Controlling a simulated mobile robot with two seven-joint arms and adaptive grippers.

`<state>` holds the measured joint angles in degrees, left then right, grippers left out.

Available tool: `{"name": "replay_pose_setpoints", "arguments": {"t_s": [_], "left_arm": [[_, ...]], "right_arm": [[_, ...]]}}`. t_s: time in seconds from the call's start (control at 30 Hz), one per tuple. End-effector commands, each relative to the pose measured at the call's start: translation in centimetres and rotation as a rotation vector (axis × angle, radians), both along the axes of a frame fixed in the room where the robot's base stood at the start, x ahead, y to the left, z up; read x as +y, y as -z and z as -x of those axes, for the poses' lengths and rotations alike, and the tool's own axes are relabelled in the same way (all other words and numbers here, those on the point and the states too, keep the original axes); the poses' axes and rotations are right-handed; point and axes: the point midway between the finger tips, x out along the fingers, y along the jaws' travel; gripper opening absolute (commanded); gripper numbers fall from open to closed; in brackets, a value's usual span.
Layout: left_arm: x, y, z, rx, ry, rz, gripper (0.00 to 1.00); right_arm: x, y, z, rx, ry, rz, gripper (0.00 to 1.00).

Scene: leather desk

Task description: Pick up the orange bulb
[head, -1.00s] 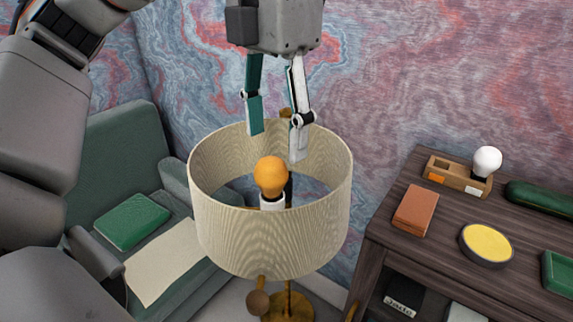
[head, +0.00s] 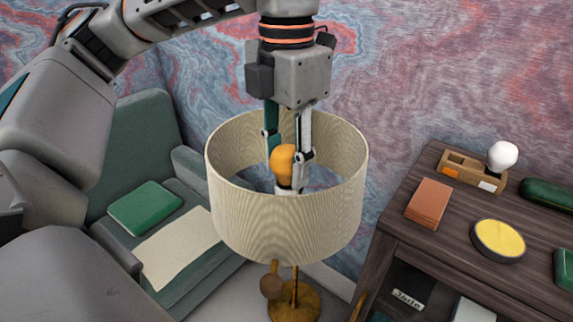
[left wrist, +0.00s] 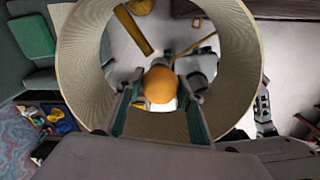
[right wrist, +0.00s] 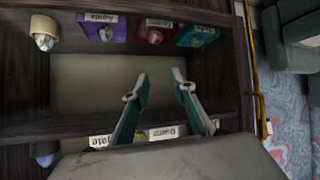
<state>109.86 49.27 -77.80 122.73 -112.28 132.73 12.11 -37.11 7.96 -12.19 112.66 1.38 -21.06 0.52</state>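The orange bulb (head: 283,160) stands upright in a white socket (head: 287,189) inside the cream lampshade of a floor lamp (head: 287,222). My left gripper (head: 288,165) points down into the shade from above. Its fingers are apart, one on each side of the bulb. The left wrist view shows the orange bulb (left wrist: 160,85) between the two fingers of the gripper (left wrist: 160,82); firm contact is not evident. My right gripper (right wrist: 160,82) is open and empty in the right wrist view, facing a dark wooden shelf. It is not in the head view.
The shade wall surrounds my left fingers closely. A dark wooden cabinet (head: 450,235) at right carries a white bulb (head: 502,155) in a wooden holder, a brown box (head: 429,203) and a round yellow-topped tin (head: 498,240). A green armchair (head: 140,150) stands at left.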

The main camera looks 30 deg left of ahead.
Motion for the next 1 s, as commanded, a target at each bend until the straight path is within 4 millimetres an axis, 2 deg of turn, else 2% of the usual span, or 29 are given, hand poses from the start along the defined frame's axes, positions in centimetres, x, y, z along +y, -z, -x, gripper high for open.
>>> {"name": "replay_pose_setpoints", "arguments": {"t_s": [0.07, 0.37, 0.57, 0.77, 0.87, 1.0], "left_arm": [[0.0, 0.0, 0.0, 0.000, 0.000, 0.000, 0.16], [0.0, 0.0, 0.0, 0.000, 0.000, 0.000, 0.16], [0.0, -1.0, -0.1, -0.002, -0.001, 0.000, 0.16], [0.0, -3.8, -0.1, -0.004, -0.002, 0.000, 0.16], [0.0, -6.1, -0.1, -0.005, -0.002, 0.001, 0.16], [-0.1, -10.2, -0.1, -0.006, -0.003, 0.000, 0.16]], "right_arm": [[0.0, 0.0, 0.0, 0.000, 0.000, 0.000, 0.26], [0.0, 0.2, 0.1, 0.003, 0.000, 0.001, 0.26], [0.0, 0.3, 0.2, 0.008, 0.000, 0.002, 0.26], [-0.1, 0.2, 0.2, 0.008, 0.000, 0.002, 0.26], [-0.1, -0.1, 0.2, 0.008, 0.000, 0.002, 0.26], [-0.1, -0.7, 0.2, 0.008, 0.001, 0.004, 0.26]]}}
